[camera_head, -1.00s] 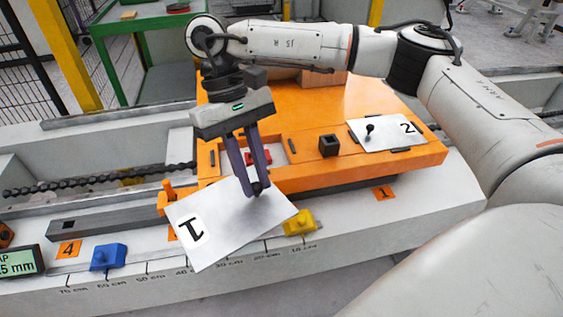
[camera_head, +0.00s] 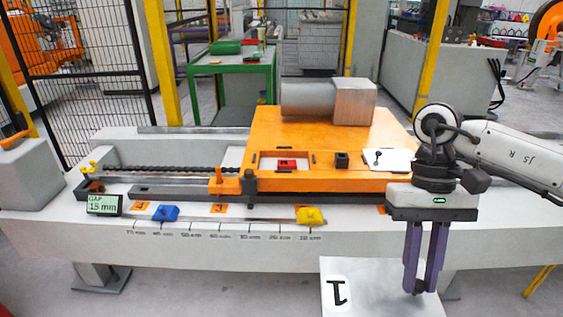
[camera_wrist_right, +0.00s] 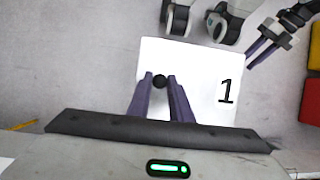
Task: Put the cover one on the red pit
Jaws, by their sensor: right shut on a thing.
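Cover one (camera_head: 365,282), a white plate marked 1 with a small dark knob, hangs from my right gripper (camera_head: 418,290) in front of the bench at the lower right. The right wrist view shows the purple fingers (camera_wrist_right: 161,84) shut on the black knob, with the plate (camera_wrist_right: 205,70) below over the grey floor. The red pit (camera_head: 287,163) is a rectangular recess with a red block in it, uncovered, on the orange platform (camera_head: 320,130). It lies up and left of the cover, well apart. My left gripper (camera_wrist_right: 266,44) shows only at the wrist view's upper right.
Cover two (camera_head: 398,160) lies right of a small black square socket (camera_head: 341,160) and is partly hidden by my right arm. Blue (camera_head: 165,213) and yellow (camera_head: 310,216) blocks sit on the bench front.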

